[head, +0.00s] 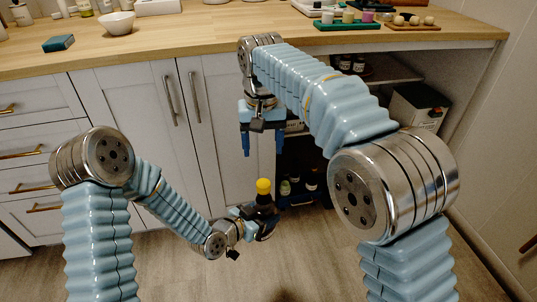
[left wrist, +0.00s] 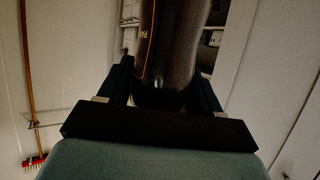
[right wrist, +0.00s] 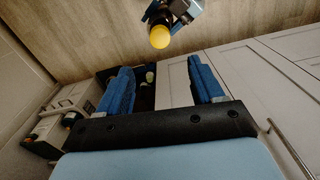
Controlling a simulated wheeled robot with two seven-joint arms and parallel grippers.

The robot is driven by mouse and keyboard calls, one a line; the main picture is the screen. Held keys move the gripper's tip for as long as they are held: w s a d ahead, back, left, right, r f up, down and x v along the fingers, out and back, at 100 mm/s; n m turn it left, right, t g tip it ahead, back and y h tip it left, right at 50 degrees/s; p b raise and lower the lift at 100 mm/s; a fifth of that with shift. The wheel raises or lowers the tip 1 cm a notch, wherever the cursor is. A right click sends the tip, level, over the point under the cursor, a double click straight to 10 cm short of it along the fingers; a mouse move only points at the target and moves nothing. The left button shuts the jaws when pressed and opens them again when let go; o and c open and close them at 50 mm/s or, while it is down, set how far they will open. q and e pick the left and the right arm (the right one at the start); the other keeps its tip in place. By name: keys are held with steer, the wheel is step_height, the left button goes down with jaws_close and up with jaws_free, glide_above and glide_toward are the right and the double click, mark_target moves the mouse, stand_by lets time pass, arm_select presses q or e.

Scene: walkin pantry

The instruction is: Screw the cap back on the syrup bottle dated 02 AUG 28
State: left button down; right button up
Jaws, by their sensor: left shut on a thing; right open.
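My left gripper (head: 262,222) is shut on a dark bottle (head: 265,200), held upright low in front of the cabinet's open bay. A yellow cap (head: 263,186) sits on the bottle's top; whether it is screwed tight I cannot tell. In the left wrist view the dark bottle (left wrist: 178,45) stands between the fingers, with only part of a label showing; no date is readable. My right gripper (head: 262,148) is open and empty, fingers pointing down, above and behind the bottle. In the right wrist view the yellow cap (right wrist: 160,37) lies beyond the open fingers (right wrist: 163,88).
The wooden counter (head: 190,45) holds a white bowl (head: 117,22), a dark green box (head: 58,43) and a green tray (head: 347,25) of small jars. Other dark bottles (head: 311,180) stand in the open bay below. The floor in front is clear.

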steer(key=w+d+f+t+y, duration=0.1)
steer(key=w+f+y, duration=0.15)
steer(key=f, duration=0.65)
steer(key=w+d+f+t+y, duration=0.15)
steer(key=w+f, duration=0.25)
steer(key=f, duration=0.5)
steer(key=d+f+m+t, duration=0.2)
steer(key=d+f, duration=0.3)
steer(key=f, duration=0.5)
steer(key=s+d+f+g, duration=0.2)
steer(key=s+d+f, duration=0.3)
steer(key=s+f, duration=0.5)
steer(key=s+d+f+g, duration=0.1)
steer(key=s+f, duration=0.1)
steer(key=s, duration=0.6)
steer(key=s+d+f+m+g, duration=0.1)
steer(key=s+f, duration=0.2)
steer(key=s, duration=0.6)
steer(key=shift+s+d+m, duration=0.15)
steer(key=shift+d+m, duration=0.15)
steer(key=shift+d, duration=0.05)
arm_select(q)
steer(key=shift+w+r, duration=0.1)
steer(key=shift+r, duration=0.05)
